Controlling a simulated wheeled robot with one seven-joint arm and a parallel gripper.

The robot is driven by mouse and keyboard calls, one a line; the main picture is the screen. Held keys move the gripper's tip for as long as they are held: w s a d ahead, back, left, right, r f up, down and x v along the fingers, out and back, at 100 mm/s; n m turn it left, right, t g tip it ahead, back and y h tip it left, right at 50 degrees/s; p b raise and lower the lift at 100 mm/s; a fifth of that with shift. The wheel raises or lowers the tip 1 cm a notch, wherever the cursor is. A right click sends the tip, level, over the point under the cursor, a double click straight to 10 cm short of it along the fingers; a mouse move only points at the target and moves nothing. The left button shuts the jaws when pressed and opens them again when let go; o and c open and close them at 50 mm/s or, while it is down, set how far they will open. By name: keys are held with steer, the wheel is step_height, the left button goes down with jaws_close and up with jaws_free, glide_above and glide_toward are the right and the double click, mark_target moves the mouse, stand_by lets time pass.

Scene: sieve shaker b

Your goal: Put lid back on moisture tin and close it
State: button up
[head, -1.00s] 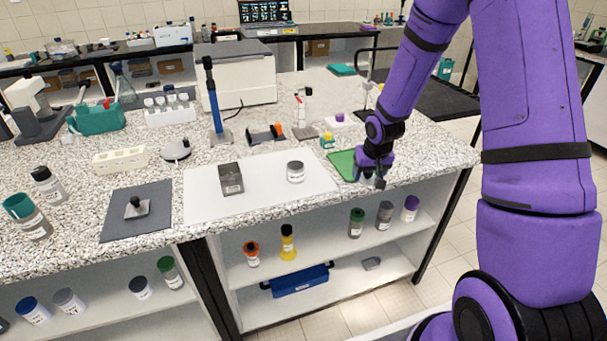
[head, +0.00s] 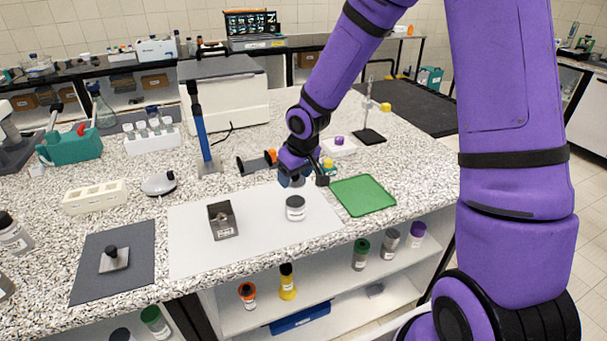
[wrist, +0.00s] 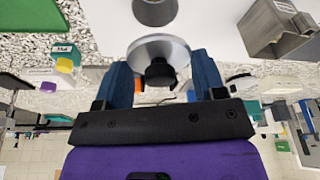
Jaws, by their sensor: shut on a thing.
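The moisture tin (head: 295,209) is a small round metal tin with a pale label, standing upright on the white mat. It also shows at the top edge of the wrist view (wrist: 155,10), partly cut off. My gripper (head: 293,181) is just behind the tin and a little above it in the head view. In the wrist view my gripper (wrist: 163,72) is shut on the lid (wrist: 150,50), a silver disc with a black knob. The lid is apart from the tin. In the head view my gripper mostly hides the lid.
A grey metal block-like box (head: 222,221) stands on the white mat (head: 262,240), left of the tin. An empty green mat (head: 363,195) lies to the right.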

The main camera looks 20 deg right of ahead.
mark_target(297, 183)
steer(key=shift+f, duration=2.65)
steer(key=shift+f, duration=0.6)
steer(key=o, duration=1)
steer(key=shift+r, duration=3.5)
